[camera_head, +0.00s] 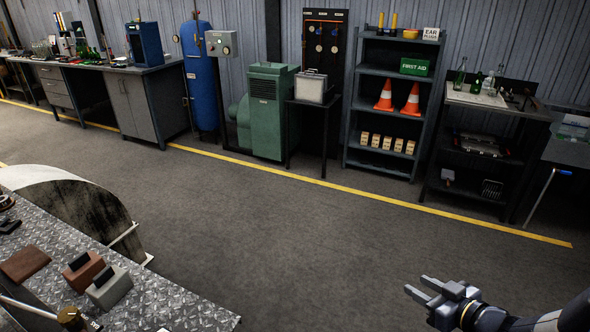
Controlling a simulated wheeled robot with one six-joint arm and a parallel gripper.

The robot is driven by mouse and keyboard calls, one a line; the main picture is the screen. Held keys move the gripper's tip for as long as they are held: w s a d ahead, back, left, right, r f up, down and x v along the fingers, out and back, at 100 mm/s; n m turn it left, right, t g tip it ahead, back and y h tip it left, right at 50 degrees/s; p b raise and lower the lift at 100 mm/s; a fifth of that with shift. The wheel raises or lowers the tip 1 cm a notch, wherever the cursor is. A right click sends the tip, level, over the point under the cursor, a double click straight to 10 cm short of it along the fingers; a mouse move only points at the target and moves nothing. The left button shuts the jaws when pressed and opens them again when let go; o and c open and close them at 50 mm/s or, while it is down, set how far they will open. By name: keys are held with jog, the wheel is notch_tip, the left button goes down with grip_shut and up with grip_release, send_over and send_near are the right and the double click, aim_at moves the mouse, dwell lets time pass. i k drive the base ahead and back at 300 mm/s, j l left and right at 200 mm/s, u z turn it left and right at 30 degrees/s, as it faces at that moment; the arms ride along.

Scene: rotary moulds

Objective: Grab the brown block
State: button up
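A reddish-brown block (80,278) with a black piece on top stands on the metal tread-plate surface (165,305) at the lower left. A grey block (112,292) of similar shape, also with a black top, stands close to its right. A flatter brown slab (24,264) lies to its left. My gripper (416,283) is at the lower right, far to the right of the blocks. Its two fingers are apart with nothing between them.
A large curved drum-like part (80,215) stands behind the tread-plate surface. A brass-coloured knob (70,317) is near the blocks at the front. Open grey floor (290,240) lies between the surface and my gripper. Shelves (388,102) and benches line the back wall.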

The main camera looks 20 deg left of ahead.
aim_at(84, 267)
jog(key=i+u, duration=0.25)
jog(key=i, duration=0.3)
jog(key=i+l+u, duration=0.25)
jog(key=i, duration=0.3)
jog(key=i+l+u, duration=0.25)
jog(key=i, duration=0.25)
jog(key=i+j+u, duration=0.15)
jog(key=u, duration=0.3)
jog(key=i+u, duration=0.35)
jog(key=u, duration=0.15)
jog(key=i+u, duration=0.25)
jog(key=u, duration=0.2)
jog(key=i+l+u, duration=0.1)
jog(key=i+u, duration=0.2)
jog(key=u, duration=0.15)
jog(key=i+j+u, duration=0.1)
jog(key=u, duration=0.3)
jog(key=i+u, duration=0.5)
jog(key=u, duration=0.3)
jog(key=i+l+u, duration=0.2)
jog(key=u, duration=0.2)
